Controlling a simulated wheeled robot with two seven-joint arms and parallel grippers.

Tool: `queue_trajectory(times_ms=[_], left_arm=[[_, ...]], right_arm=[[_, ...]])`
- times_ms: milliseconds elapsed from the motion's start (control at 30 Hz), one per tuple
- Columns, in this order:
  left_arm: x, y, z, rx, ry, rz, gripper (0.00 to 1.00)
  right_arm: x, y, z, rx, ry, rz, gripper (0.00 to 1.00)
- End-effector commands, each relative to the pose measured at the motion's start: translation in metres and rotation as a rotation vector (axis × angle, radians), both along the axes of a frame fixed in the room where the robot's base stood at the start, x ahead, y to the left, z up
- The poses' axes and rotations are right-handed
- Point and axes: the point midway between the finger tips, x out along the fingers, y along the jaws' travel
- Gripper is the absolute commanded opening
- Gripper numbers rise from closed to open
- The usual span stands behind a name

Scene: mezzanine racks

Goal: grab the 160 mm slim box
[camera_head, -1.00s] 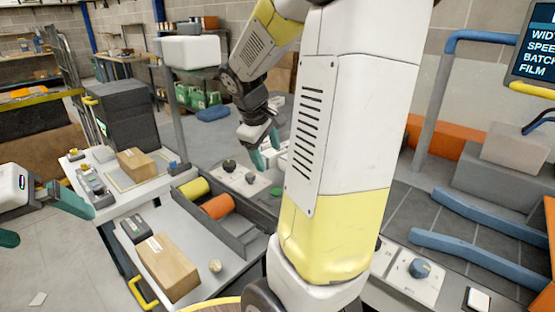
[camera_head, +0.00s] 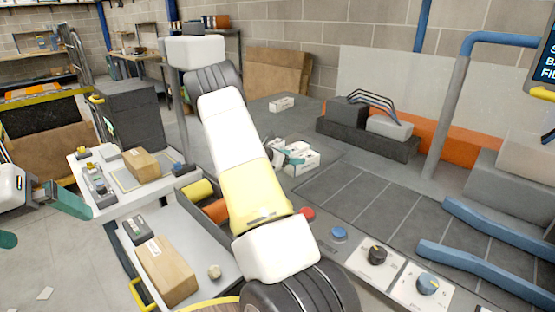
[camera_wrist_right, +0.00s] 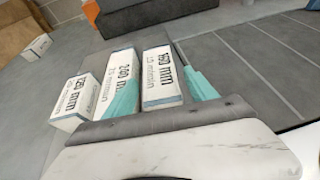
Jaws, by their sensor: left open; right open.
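The 160 mm slim box (camera_wrist_right: 161,75) is white with a dark label and lies between the two teal fingers of my right gripper (camera_wrist_right: 160,92) in the right wrist view. The gripper is open, one finger on each side of it; I cannot tell whether they touch it. A 200-something mm box (camera_wrist_right: 121,72) lies just left, partly behind the left finger, and a 120 mm box (camera_wrist_right: 78,103) is further left. In the head view the right gripper (camera_head: 288,156) is at the white box cluster (camera_head: 303,163), partly hidden by my arm. My left gripper (camera_head: 37,218) is open and empty at the left edge.
Another white box (camera_head: 282,104) lies alone further back on the grey surface. A control panel with knobs (camera_head: 377,254) runs along the front. Brown cartons (camera_head: 167,270) sit on the left tables.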

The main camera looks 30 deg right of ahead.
Motion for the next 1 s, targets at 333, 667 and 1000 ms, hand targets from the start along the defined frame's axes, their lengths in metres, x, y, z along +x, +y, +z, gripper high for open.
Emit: queue_trajectory(times_ms=[333,667,1000], left_arm=[[0.000,0.000,0.000,0.000,0.000,0.000,1.00],[0.000,0.000,0.000,0.000,0.000,0.000,1.00],[0.000,0.000,0.000,0.000,0.000,0.000,1.00]], right_arm=[[0.009,-0.038,-0.018,-0.002,0.001,-0.001,0.65],[0.016,-0.067,-0.030,-0.001,0.001,0.000,0.65],[0.016,-0.066,-0.030,-0.001,0.001,0.000,0.34]])
